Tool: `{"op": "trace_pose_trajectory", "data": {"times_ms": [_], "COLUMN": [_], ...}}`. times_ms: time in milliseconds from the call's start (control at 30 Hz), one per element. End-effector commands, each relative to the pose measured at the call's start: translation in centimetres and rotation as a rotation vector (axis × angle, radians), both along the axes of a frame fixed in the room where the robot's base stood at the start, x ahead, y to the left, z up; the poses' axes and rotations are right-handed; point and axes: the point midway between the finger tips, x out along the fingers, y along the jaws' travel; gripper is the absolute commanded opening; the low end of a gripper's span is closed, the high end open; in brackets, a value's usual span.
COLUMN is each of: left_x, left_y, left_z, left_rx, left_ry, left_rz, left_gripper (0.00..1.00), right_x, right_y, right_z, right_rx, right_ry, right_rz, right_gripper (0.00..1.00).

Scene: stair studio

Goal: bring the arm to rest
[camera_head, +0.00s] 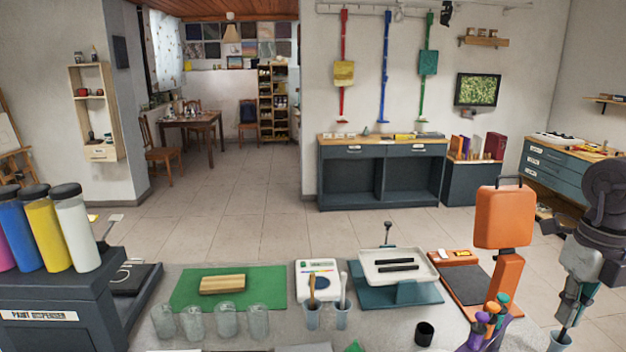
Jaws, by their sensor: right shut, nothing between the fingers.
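My right arm (604,212) comes in at the right edge, dark grey above and lighter grey below. Its right gripper (563,330) points down at the lower right and is shut with nothing in it. The fingertips are over or in front of a small pale cup (558,343) at the bottom edge; I cannot tell if they touch it. My left gripper is not in view.
A grey worktable (390,330) holds a green mat (183,288) with a wooden block, several clear glasses (226,320), a white device (317,266), a black cup (424,334) and a purple tool holder (480,338). An orange stand (505,270) rises close left of my right arm.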

Motion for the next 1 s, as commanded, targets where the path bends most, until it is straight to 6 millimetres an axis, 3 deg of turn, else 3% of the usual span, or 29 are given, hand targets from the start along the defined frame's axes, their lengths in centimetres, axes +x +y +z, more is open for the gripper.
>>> {"op": "trace_pose_trajectory", "data": {"times_ms": [100,367,667,867,1000], "left_x": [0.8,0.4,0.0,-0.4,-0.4], "left_y": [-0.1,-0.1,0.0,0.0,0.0], "left_z": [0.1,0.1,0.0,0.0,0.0], "left_rx": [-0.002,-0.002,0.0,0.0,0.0], "left_ry": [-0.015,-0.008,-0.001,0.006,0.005], "left_rz": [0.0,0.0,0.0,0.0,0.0], "left_gripper": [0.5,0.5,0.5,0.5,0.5], "right_x": [0.1,0.6,2.0,3.5,3.4], "right_y": [0.5,2.2,5.6,6.9,5.3], "right_z": [-1.4,-4.3,-8.1,-10.4,-12.9], "right_rx": [0.079,0.278,0.683,1.08,1.288], "right_ry": [-0.027,-0.113,-0.313,-0.541,-0.691], "right_rz": [-0.015,-0.066,-0.266,-0.66,-1.108], "right_gripper": [0.0,0.0,0.0,0.0,0.0]}}
